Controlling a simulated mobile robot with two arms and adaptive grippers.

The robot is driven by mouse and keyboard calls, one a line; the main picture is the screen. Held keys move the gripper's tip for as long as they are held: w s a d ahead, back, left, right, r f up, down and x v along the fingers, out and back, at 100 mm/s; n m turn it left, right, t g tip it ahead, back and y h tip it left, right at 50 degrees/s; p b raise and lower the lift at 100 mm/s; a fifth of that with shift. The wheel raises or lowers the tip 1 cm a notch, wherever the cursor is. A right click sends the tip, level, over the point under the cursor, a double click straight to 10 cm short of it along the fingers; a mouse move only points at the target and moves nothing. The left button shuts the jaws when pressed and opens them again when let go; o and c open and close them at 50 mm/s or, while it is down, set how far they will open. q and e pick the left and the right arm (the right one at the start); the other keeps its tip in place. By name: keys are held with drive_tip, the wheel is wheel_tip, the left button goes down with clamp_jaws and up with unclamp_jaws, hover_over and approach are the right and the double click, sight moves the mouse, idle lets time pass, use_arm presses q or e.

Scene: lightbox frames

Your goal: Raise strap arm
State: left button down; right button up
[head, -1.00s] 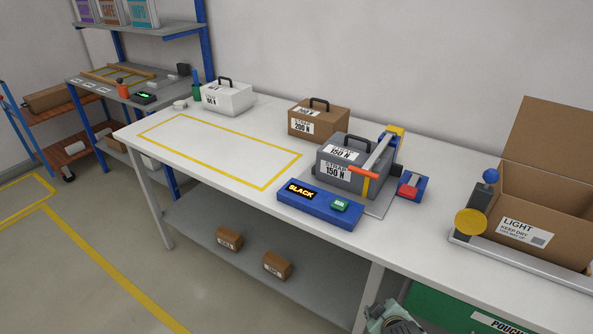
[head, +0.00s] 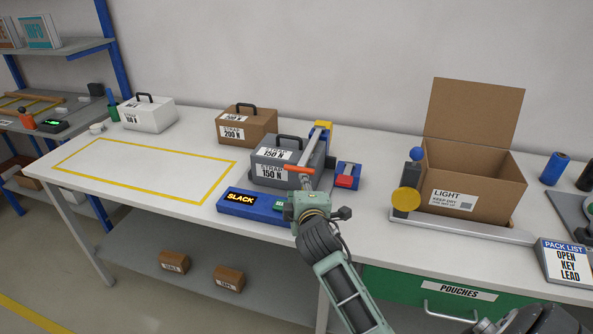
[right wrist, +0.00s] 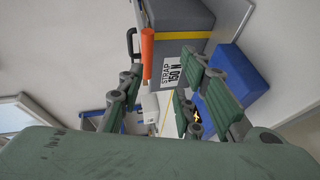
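The bar is low along the case's right side. My right gripper (head: 305,192) is just in front of the orange grip and partly hides the bar. In the right wrist view its fingers (right wrist: 165,90) are spread, and the orange grip (right wrist: 148,52) shows beyond them, nearer the left finger. I cannot tell whether they touch. My left gripper is not in view.
A blue panel (head: 235,206) reading SLACK stands before the case, partly behind my right gripper. A blue block with a red top (head: 345,180) is right of the case. A brown 200 N case (head: 247,127) is behind. An open LIGHT carton (head: 470,185) stands farther right.

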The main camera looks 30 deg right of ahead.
sight(299, 171)
drive_tip(key=x, duration=0.3)
drive_tip(key=r+x, duration=0.1)
drive_tip(key=x, duration=0.1)
drive_tip(key=r+x, duration=0.1)
drive_tip(key=x, duration=0.2)
drive_tip(key=shift+w+d+f+p, duration=0.1)
drive_tip(key=shift+w+d+p, duration=0.25)
drive_tip(key=shift+w, duration=0.1)
drive_tip(key=c, duration=0.7)
drive_tip(key=shift+f, duration=0.1)
clamp_jaws()
drive_tip(key=shift+f, duration=0.1)
